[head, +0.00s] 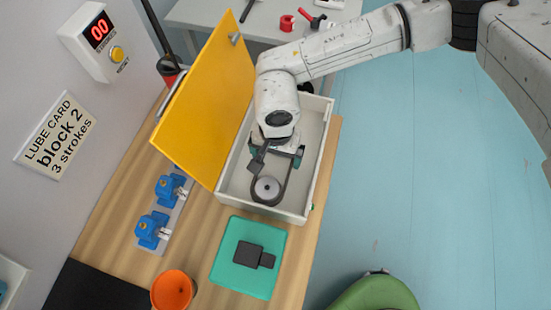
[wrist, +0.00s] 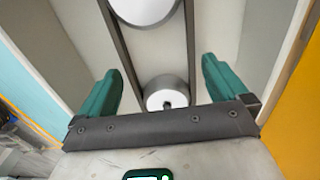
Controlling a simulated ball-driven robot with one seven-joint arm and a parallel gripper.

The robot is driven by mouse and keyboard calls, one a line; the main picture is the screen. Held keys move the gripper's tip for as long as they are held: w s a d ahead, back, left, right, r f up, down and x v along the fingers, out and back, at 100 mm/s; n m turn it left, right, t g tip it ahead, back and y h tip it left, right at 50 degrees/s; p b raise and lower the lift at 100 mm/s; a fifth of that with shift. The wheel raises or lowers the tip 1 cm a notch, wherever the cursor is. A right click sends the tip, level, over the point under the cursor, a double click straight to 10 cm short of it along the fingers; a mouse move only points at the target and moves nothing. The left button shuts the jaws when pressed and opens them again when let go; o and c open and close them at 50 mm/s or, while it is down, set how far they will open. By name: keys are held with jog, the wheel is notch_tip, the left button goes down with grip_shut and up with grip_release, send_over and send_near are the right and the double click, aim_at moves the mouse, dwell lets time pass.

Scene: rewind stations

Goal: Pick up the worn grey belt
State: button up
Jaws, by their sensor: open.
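A dark grey belt (head: 286,182) runs in a loop inside the open white box. It passes around a grey pulley (head: 266,188) at the near end. In the wrist view, the belt (wrist: 191,45) shows as two straight strands between a large pulley (wrist: 145,8) at the top edge and a small pulley (wrist: 166,92). My gripper (head: 277,156) is over the far part of the box and hides the belt's far end in the head view. Its teal fingers (wrist: 160,72) are open, one outside each strand, with gaps. I cannot tell its height above the belt.
A yellow lid (head: 205,105) stands open at the box's left; the white box wall (head: 322,150) is on the right. A green mat (head: 228,262) with a dark block, blue valve-like fittings (head: 152,230) and an orange cup (head: 172,290) are nearer. Blue floor lies right.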

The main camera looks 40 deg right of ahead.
jog(key=shift+f, duration=0.7)
jog(key=shift+c, duration=0.3)
jog(key=c, duration=0.7)
jog(key=shift+r, duration=0.15)
jog(key=shift+c, duration=0.2)
